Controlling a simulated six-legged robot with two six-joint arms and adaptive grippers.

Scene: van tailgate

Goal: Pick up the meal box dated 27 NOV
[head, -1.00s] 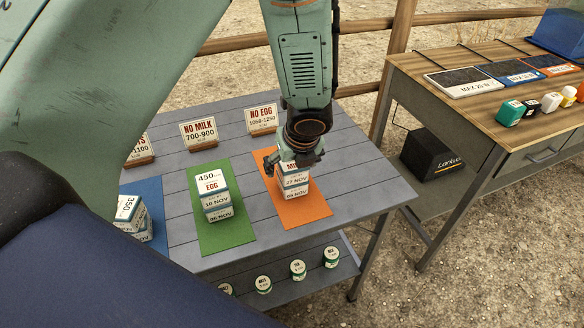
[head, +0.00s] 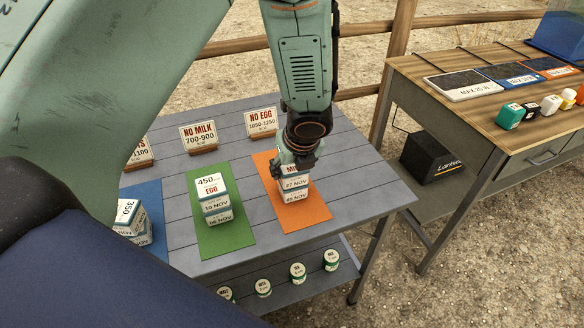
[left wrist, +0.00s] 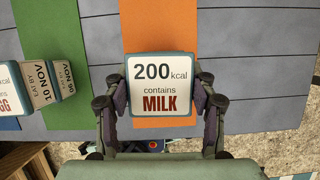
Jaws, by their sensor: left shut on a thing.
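The meal box dated 27 NOV (head: 295,184) is the upper box of a stack on the orange mat (head: 309,214). Its lid reads 200 kcal, contains MILK, in the left wrist view (left wrist: 161,86). A second box (head: 296,197) lies directly under it; its date is small and hard to read now. My left gripper (head: 298,160) comes down from above, and its fingers are shut on the two sides of the top box, also in the left wrist view (left wrist: 160,103). I cannot see a gap between the two boxes. My right gripper is not in view.
A green mat (head: 227,240) holds a stack of EGG boxes (head: 213,200) to the left. A blue mat (head: 154,195) holds more boxes (head: 131,219). Signs such as NO EGG (head: 262,122) stand behind. Jars (head: 297,272) sit on the lower shelf. A wooden bench (head: 465,62) stands right.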

